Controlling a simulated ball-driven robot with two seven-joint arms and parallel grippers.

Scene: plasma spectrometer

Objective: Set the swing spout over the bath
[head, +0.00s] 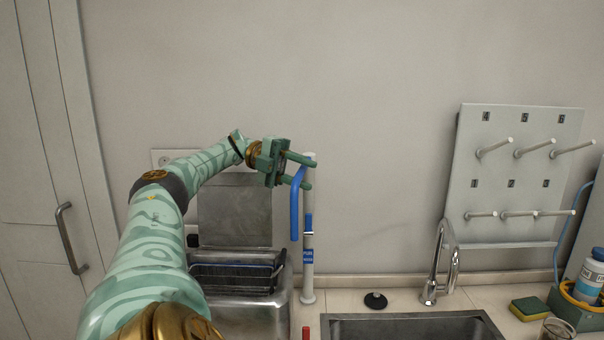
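The swing spout (295,215) is a blue tube that hooks down from near the top of a white post (309,270). Its end hangs to the left of the post, near the bath's right side. The bath (255,318) is a steel box at lower middle with a dark wire rack in it and its lid raised behind. My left gripper (304,173) is at the top of the spout, its two green fingers apart, one above the other. The fingers overlap the spout's upper bend; I cannot tell whether they touch it. My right gripper is not in view.
A steel sink (410,328) with a chrome tap (437,265) lies right of the post. A black stopper (376,301) sits behind the sink. A pegboard (515,180) is on the right, with a sponge (530,309) below. The wall above the sink is clear.

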